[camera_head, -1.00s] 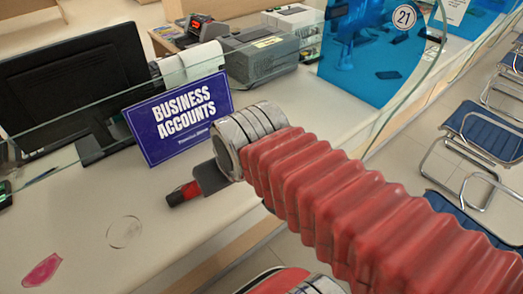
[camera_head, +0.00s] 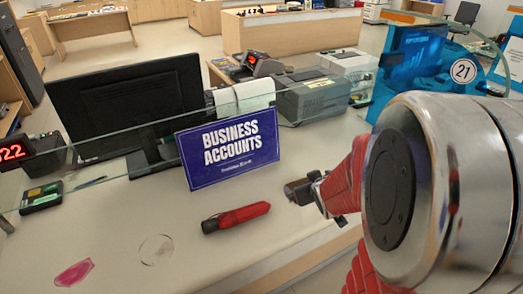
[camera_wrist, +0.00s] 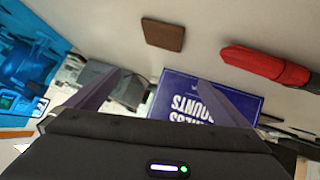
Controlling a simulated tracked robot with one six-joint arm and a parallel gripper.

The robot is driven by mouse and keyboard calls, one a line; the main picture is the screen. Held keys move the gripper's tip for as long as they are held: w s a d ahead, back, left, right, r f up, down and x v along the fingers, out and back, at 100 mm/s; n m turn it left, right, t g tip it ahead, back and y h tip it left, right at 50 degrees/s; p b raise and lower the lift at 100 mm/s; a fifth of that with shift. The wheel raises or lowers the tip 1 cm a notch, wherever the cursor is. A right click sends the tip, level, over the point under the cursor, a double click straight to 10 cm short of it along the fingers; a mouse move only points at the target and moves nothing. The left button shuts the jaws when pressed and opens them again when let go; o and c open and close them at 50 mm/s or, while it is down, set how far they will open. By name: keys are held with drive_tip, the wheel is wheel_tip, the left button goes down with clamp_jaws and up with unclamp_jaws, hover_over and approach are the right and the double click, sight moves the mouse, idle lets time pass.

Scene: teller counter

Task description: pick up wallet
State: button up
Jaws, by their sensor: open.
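The wallet (camera_wrist: 163,35) is a small brown rectangle lying flat on the pale counter, seen near the top middle of the wrist view. My gripper (camera_wrist: 158,80) is open and empty, its two dark fingers spread apart. In the wrist view the wallet lies beyond the fingertips, apart from them. In the head view my gripper (camera_head: 304,190) is over the counter, right of the red flashlight.
A red flashlight (camera_head: 236,217) lies beside the wallet's place. A blue "Business Accounts" sign (camera_head: 228,150) stands behind it, near a glass screen. A monitor (camera_head: 125,108) and a grey printer (camera_head: 311,96) stand behind. A pink patch (camera_head: 74,272) lies at the front left.

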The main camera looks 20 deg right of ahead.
drive_tip(key=d+f+t, duration=0.1)
drive_tip(key=f, duration=0.2)
drive_tip(key=s+d+f+t+y, duration=0.1)
drive_tip(key=d+f, duration=0.1)
drive_tip(key=f, duration=0.1)
drive_tip(key=s+d+f+t, duration=0.1)
drive_tip(key=f, duration=0.3)
drive_tip(key=shift+s+d+m+y, duration=0.25)
drive_tip(key=shift+d+m+y, duration=0.05)
drive_tip(key=shift+y, duration=0.1)
drive_tip(key=shift+s+f+t, duration=0.3)
drive_tip(key=shift+s+t, duration=0.15)
drive_tip(key=shift+t, duration=0.15)
